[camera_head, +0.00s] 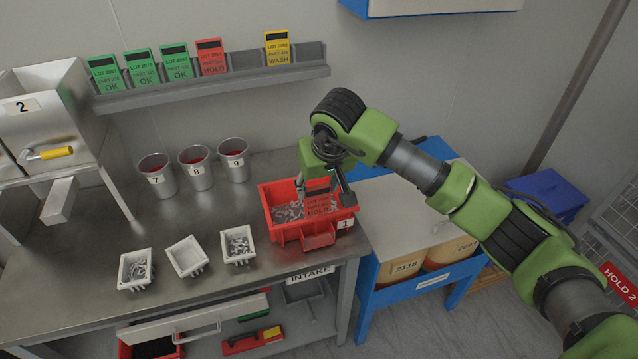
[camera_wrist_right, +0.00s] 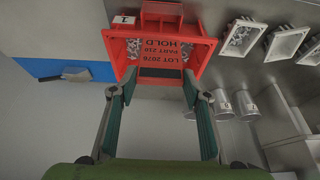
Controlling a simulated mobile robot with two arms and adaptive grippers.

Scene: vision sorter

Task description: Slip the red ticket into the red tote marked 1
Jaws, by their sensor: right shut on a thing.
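The red tote marked 1 (camera_head: 283,234) stands on the right end of the steel bench, with small metal parts inside. My right gripper (camera_head: 325,186) is above the tote, pointing down, shut on a red ticket (camera_head: 319,206). The ticket's lower part is within the tote's opening; whether it touches the parts I cannot tell. In the right wrist view my right gripper (camera_wrist_right: 159,82) grips the ticket (camera_wrist_right: 152,50) by its black-banded end, inside the outline of the red tote (camera_wrist_right: 203,52). My left gripper is not in view.
A wall rack (camera_head: 215,86) holds green tickets, another red ticket (camera_head: 210,58) and a yellow ticket (camera_head: 277,48). Metal cups (camera_head: 196,172) and small white bins (camera_head: 186,257) stand left of the tote. A blue cart (camera_head: 364,280) is to the right.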

